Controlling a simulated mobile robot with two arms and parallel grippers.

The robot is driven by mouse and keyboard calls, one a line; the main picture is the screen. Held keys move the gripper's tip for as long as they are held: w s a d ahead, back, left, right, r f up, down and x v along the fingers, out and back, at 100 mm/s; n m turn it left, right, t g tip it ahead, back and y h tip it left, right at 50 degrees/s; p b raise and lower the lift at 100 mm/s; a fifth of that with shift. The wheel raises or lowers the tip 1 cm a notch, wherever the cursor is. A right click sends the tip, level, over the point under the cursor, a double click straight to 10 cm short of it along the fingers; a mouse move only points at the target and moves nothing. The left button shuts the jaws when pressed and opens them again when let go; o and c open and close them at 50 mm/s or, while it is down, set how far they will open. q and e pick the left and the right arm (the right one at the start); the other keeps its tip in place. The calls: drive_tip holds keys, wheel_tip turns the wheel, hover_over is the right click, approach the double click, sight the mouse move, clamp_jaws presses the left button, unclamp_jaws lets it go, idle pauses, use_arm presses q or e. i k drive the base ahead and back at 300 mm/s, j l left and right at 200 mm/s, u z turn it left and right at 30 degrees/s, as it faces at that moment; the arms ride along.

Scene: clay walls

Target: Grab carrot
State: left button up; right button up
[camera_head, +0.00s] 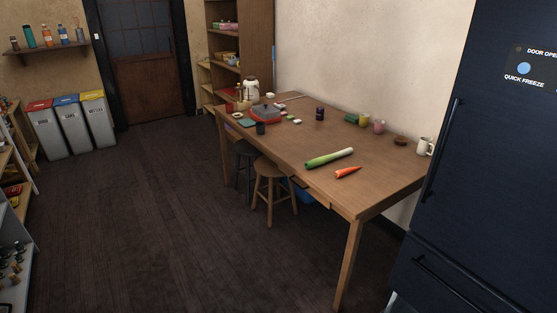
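An orange carrot (348,172) lies on the wooden table (290,151), close to its front edge near the right end. A green and white leek (329,158) lies just to the left of the carrot, apart from it. Neither of my grippers is in view.
Two stools (270,190) stand at the table's front side. A dark fridge (490,150) stands at the right, beyond the table's end. Cups and a mug (424,147) stand along the table's wall side. Bins (74,127) and a shelf are at the left. The dark floor (150,220) is open.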

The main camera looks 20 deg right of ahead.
sight(342, 172)
drive_tip(key=i+j, duration=0.15)
drive_tip(key=i, duration=0.3)
drive_tip(key=i+j, duration=0.15)
drive_tip(key=i, duration=0.35)
drive_tip(key=i+j, duration=0.15)
drive_tip(key=i, duration=0.3)
drive_tip(key=i+j, duration=0.15)
drive_tip(key=i, duration=0.35)
